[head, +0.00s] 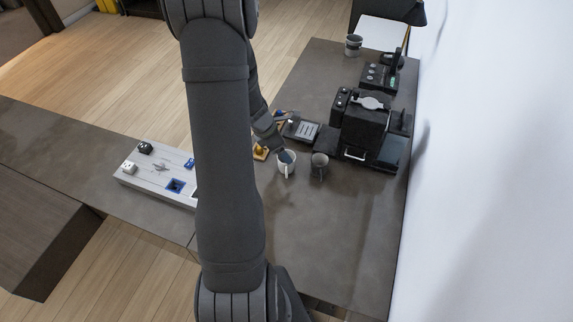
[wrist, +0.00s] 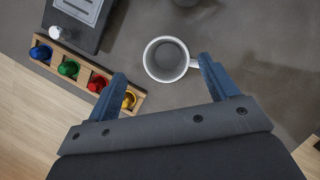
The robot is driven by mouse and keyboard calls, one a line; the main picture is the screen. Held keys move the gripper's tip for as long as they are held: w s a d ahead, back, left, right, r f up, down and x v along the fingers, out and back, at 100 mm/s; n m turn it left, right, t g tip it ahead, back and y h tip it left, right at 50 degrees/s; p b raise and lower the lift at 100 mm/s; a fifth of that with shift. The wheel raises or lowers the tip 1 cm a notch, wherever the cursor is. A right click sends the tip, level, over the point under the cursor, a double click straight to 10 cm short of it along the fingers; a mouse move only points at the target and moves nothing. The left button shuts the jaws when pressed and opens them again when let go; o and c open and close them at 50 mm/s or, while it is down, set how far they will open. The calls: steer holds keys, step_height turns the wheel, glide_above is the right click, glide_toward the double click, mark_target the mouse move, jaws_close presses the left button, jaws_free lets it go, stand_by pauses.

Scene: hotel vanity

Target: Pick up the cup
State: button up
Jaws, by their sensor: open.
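The white cup (head: 287,169) stands upright on the dark counter. In the wrist view the white cup (wrist: 151,61) appears from above, its handle pointing right, close to the right fingertip. My gripper (wrist: 162,68) is open and empty, with one blue finger left of the cup and the other at its handle side. The cup lies between and slightly beyond the fingertips; I cannot tell the height gap or whether the right finger touches the handle. A second, grey cup (head: 319,166) stands just right of the white one in the head view.
A black coffee machine (head: 364,125) stands behind the cups. A wooden rack (wrist: 84,72) with several coloured capsules and a dark scale-like box (wrist: 84,22) lie left in the wrist view. A white board (head: 150,180) lies on the left counter. The counter in front of the cups is clear.

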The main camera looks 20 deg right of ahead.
mark_target(286, 167)
steer(key=shift+s+a+x, duration=0.15)
steer(key=shift+s+x, duration=0.05)
steer(key=shift+x, duration=1.15)
steer(key=shift+s+a+x, duration=0.15)
steer(key=shift+x, duration=1.2)
steer(key=shift+f, duration=0.1)
steer(key=c, duration=1.1)
